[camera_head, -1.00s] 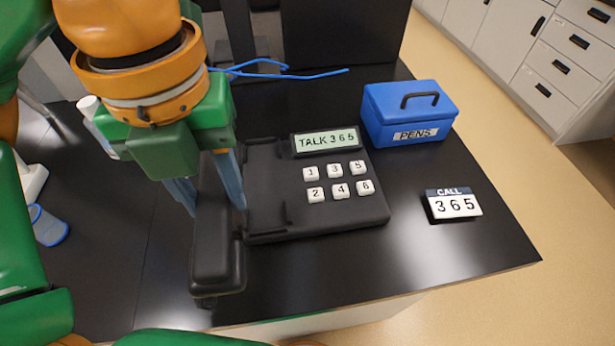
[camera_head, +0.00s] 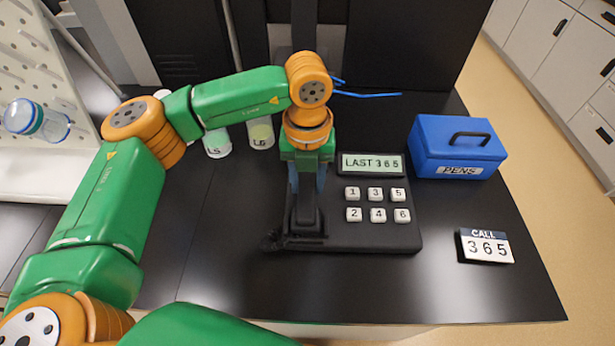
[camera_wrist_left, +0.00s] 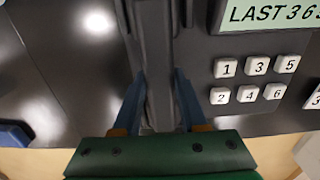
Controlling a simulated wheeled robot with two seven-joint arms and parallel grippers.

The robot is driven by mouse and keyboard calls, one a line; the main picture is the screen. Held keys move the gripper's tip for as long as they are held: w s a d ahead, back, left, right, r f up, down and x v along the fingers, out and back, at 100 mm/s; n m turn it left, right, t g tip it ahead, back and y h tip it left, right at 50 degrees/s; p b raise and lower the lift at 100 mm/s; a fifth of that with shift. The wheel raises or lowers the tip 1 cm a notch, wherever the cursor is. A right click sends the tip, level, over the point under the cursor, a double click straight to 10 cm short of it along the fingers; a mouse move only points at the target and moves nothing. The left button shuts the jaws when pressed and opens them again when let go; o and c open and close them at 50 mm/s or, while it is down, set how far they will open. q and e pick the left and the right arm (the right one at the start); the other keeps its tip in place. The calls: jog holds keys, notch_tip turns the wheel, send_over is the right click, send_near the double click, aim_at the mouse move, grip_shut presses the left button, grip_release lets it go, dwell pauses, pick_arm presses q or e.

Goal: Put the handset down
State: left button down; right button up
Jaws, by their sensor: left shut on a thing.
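The black handset (camera_head: 305,217) lies lengthwise over the cradle side of the black phone base (camera_head: 372,238), left of the keys, and appears to rest there. My left gripper (camera_head: 307,182) is above it, pointing down, with its blue fingers shut on the handset's grip. In the left wrist view the handset (camera_wrist_left: 155,60) runs between the two fingers (camera_wrist_left: 158,95). The phone display (camera_head: 371,164) reads LAST 365. The far end of the handset is hidden behind the gripper in the head view. My right gripper is not in view.
A blue PENS box (camera_head: 457,148) stands behind right of the phone. A CALL 365 card (camera_head: 486,246) stands at the right. Labelled jars (camera_head: 217,142) and a white pegboard rack (camera_head: 40,90) are at the left. Blue cable lies behind. The table front is clear.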

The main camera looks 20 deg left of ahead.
aim_at(308, 182)
pick_arm(q)
jog(key=shift+f, duration=0.1)
jog(key=shift+c, duration=2.2)
grip_release()
jog(key=shift+d, duration=0.1)
notch_tip(308, 182, up, 12)
jog(key=shift+r, duration=0.2)
